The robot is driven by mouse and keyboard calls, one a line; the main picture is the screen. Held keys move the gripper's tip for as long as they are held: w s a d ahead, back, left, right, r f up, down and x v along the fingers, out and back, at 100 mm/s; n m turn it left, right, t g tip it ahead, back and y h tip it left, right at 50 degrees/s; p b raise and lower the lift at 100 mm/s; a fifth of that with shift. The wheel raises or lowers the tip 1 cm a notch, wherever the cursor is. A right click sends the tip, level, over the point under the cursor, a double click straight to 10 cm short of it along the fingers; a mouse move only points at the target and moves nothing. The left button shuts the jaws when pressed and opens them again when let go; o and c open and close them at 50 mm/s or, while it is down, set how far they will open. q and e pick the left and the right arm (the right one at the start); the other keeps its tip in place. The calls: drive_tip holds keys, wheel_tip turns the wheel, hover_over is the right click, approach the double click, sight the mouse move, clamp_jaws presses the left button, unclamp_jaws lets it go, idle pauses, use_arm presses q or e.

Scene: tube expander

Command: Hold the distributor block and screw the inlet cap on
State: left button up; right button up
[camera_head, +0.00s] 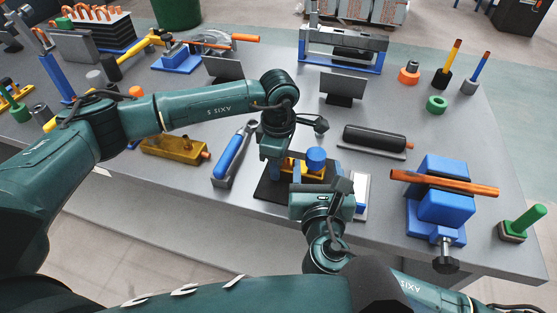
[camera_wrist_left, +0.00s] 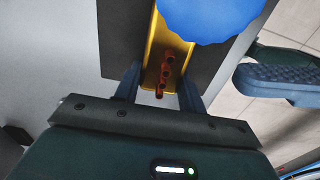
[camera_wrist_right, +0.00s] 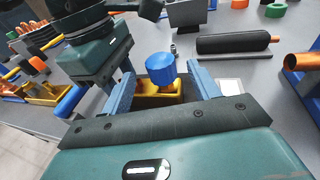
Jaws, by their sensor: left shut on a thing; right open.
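The yellow distributor block (camera_head: 287,163) stands over a dark mat (camera_head: 268,188) near the table's front edge. My left gripper (camera_wrist_left: 160,90) is shut on one end of the block, a finger on each side. Red-orange ports (camera_wrist_left: 167,70) show on the block in the left wrist view. The blue inlet cap (camera_wrist_right: 160,67) is at the top of the block in the right wrist view; I cannot tell how far it is threaded. My right gripper (camera_wrist_right: 162,85) is open, with its fingers apart on either side of the cap and block. Its fingertips are partly hidden in the head view.
A second brass block (camera_head: 175,148) and a blue-handled tool (camera_head: 229,155) lie to the left. A black cylinder (camera_head: 374,139) lies behind right. A blue vise (camera_head: 446,205) with a copper tube (camera_head: 444,183) stands at right. A white plate (camera_head: 361,190) lies close by.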

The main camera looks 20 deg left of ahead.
use_arm(q)
drive_tip(key=o, duration=1.5)
